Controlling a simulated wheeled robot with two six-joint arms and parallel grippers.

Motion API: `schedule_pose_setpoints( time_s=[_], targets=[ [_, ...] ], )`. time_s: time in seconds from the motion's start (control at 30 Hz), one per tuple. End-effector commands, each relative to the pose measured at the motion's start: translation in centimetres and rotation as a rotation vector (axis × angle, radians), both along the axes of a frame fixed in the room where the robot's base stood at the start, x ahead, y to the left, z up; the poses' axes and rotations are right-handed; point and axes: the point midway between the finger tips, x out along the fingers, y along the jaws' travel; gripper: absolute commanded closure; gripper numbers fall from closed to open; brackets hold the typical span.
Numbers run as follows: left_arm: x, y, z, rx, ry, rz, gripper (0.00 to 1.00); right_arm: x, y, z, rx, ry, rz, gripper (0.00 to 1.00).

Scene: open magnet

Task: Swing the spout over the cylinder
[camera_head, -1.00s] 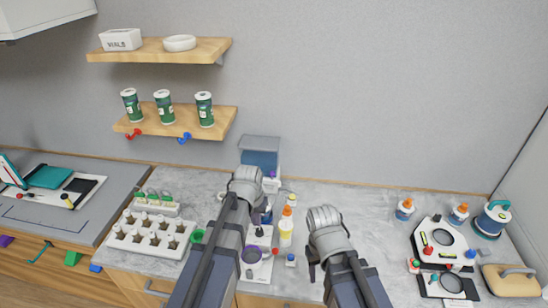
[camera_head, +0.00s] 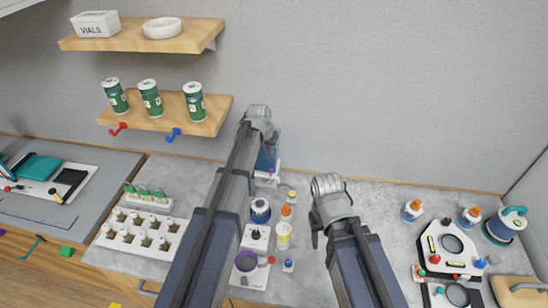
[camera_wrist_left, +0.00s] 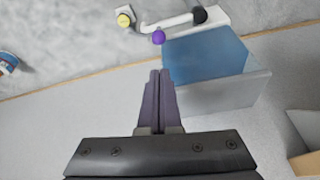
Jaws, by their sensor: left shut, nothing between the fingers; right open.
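A white spout (camera_wrist_left: 172,22) on the blue-tanked dispenser (camera_wrist_left: 205,55) shows in the left wrist view, with a purple ball (camera_wrist_left: 158,37) near it and a black cap at its right end. A small yellow-topped piece (camera_wrist_left: 125,16), possibly the cylinder, stands by the spout's left end. In the head view the dispenser (camera_head: 267,158) is partly hidden by my left arm. My left gripper (camera_wrist_left: 159,73) is shut and empty, its tips apart from the spout and appearing just below the tank's left edge. My right gripper (camera_head: 316,226) is open, right of the bottles, its fingers mostly hidden.
A white vial rack (camera_head: 140,232) is at left. Wooden shelves (camera_head: 165,118) hang above left. The counter right of my right gripper is clear up to several bottles.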

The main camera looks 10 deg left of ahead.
Motion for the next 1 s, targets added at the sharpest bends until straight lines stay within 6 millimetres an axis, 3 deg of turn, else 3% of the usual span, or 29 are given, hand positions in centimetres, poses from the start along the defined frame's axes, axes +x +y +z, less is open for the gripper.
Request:
schedule_pose_setpoints(
  time_s=[0.53,1.0],
  targets=[
    [0.3,-0.1,-0.9,0.000,0.000,0.000,1.00,0.0,0.0,-0.9,0.000,0.000,0.001,0.50],
    [2.2,-0.4,-6.6,0.000,0.000,-0.001,1.00,0.0,0.0,-6.6,0.001,-0.003,-0.001,0.50]
  ],
)
